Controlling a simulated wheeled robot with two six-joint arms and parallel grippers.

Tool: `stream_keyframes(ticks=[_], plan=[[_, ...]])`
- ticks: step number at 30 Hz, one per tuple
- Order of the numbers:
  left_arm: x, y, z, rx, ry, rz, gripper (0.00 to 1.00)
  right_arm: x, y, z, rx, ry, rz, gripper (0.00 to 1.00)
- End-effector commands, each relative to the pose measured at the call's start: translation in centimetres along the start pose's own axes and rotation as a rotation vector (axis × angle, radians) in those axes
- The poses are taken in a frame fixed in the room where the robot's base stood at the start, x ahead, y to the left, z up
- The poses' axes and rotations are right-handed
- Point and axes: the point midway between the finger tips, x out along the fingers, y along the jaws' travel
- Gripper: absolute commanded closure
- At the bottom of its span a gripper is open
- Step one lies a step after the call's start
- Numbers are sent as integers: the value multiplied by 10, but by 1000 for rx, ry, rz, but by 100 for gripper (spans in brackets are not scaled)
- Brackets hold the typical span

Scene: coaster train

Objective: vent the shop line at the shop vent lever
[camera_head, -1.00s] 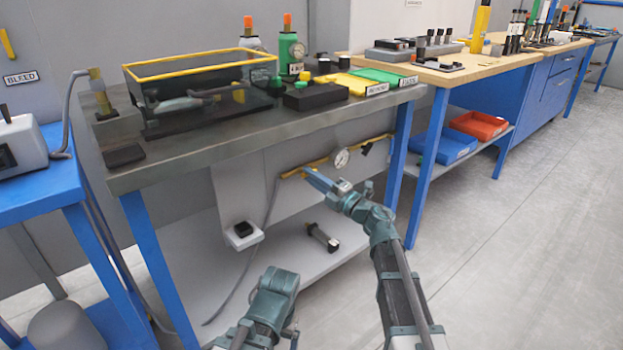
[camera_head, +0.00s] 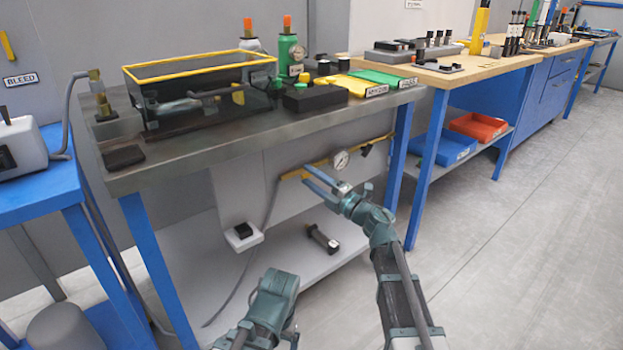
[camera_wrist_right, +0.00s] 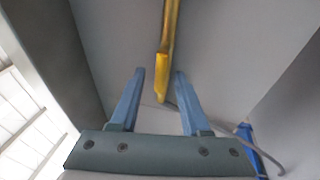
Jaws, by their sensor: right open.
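My right gripper (camera_head: 305,173) is open just in front of the line's left part. In the right wrist view, a yellow bar (camera_wrist_right: 165,60) comes down between the tips of the open right gripper (camera_wrist_right: 160,73), and neither finger clearly touches it. My left arm shows at the bottom, but its gripper fingers do not.
The grey bench top (camera_head: 215,148) overhangs the line. A grey hose hangs at its left end. A white box with a black button (camera_head: 243,231) and a dark cylinder (camera_head: 322,238) are below. The floor (camera_head: 490,250) to the right is clear.

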Motion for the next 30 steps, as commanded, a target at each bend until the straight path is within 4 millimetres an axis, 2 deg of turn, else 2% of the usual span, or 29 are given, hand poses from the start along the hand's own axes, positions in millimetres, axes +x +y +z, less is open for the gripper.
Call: stream_keyframes(ticks=[5,12,18,24,30], plan=[[5,0,0,-1,0,0,10,-20,-1,0,-1,-3,0,53],[16,2,-1,-4,0,0,10,-73,-2,-1,-1,-4,0,53],[23,2,-1,-6,0,0,10,-110,-2,-1,0,-4,0,53],[26,3,-2,-6,0,0,10,-132,-1,0,0,-2,0,53],[27,3,-2,-6,0,0,10,-138,0,0,0,-1,0,53]])
